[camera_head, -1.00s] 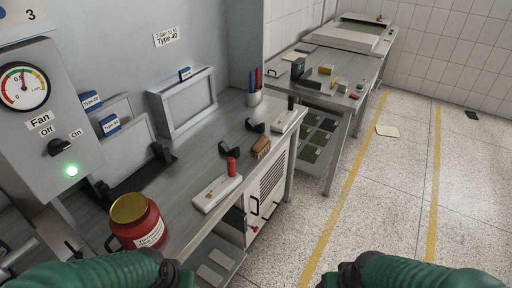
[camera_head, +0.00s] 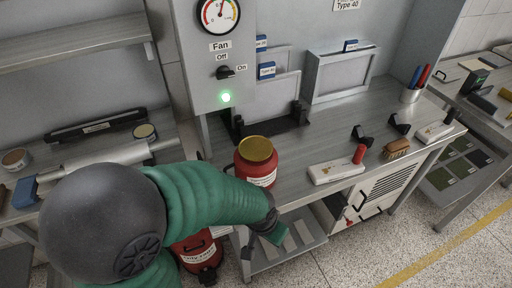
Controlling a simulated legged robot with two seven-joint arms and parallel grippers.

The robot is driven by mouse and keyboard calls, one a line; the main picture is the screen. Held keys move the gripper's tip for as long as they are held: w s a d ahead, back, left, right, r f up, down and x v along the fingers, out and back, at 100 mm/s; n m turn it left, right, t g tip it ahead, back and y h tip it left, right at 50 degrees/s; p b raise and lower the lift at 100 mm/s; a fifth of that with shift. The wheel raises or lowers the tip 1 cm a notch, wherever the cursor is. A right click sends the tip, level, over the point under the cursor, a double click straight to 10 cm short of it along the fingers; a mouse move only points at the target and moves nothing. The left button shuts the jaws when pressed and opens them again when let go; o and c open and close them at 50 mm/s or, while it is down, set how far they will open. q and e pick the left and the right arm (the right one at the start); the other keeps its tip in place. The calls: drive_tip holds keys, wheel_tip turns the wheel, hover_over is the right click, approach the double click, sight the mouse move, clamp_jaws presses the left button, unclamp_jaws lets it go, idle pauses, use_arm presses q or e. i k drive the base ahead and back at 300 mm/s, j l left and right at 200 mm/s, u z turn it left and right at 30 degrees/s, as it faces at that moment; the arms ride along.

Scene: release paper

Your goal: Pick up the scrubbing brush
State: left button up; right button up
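The scrubbing brush (camera_head: 397,148), with a brown body and pale bristles, lies on the metal bench toward its right end, near the front edge. My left arm comes in from the left with a green sleeve. My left gripper (camera_head: 262,240) hangs in front of the bench edge, below the red jar and well to the left of the brush. It is dark and partly hidden by its own wrist, so its opening is unclear. It does not touch the brush. My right gripper is out of view.
A red jar with a gold lid (camera_head: 256,162) stands near the bench's front edge. A white box with a red handle (camera_head: 337,170) lies left of the brush; black holders (camera_head: 362,135) stand behind. A pen cup (camera_head: 410,94) is farther back.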

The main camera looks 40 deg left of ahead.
sight(401, 146)
drive_tip(key=u, duration=0.5)
drive_tip(key=i+l+u, duration=0.25)
drive_tip(key=u, duration=0.15)
drive_tip(key=i+l+u, duration=0.15)
drive_tip(key=l+u, duration=0.25)
drive_tip(key=i+l+u, duration=0.1)
drive_tip(key=l+u, duration=0.3)
drive_tip(key=i+l, duration=0.1)
drive_tip(key=l, duration=0.35)
drive_tip(key=i+l+u, duration=0.1)
drive_tip(key=l, duration=0.8)
drive_tip(key=i+u, duration=0.05)
